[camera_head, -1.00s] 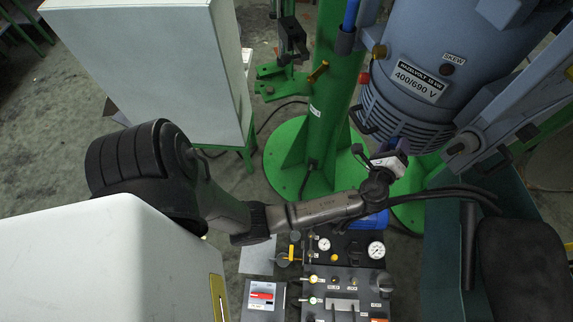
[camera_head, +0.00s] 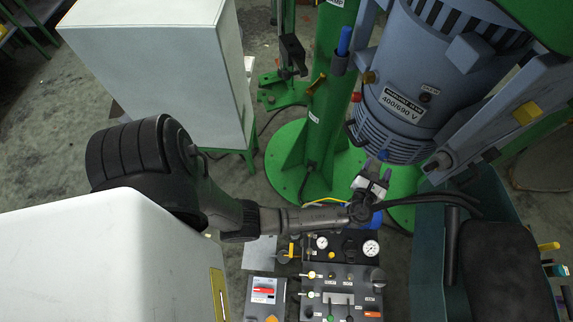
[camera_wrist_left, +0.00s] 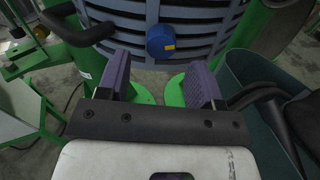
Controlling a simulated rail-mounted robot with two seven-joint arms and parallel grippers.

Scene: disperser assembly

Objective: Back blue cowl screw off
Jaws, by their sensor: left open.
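The blue cowl screw (camera_wrist_left: 161,41) is a round blue knob with a small yellow mark, on the lower edge of the slatted motor cowl (camera_wrist_left: 200,40) in the left wrist view. In the head view it is a small blue spot (camera_head: 383,155) at the cowl's bottom. My left gripper (camera_head: 376,172) is just below the cowl. In the left wrist view the left gripper (camera_wrist_left: 160,85) has its two purple fingers apart with nothing between them. The screw lies ahead of the fingertips, roughly centred between them, and appears apart from them. My right gripper is not in view.
A green column (camera_head: 322,110) stands left of the motor (camera_head: 420,75). A control panel (camera_head: 340,285) with gauges is below my left arm. A dark green bin (camera_head: 430,250) is at the right. A white cabinet (camera_head: 160,60) stands at the upper left.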

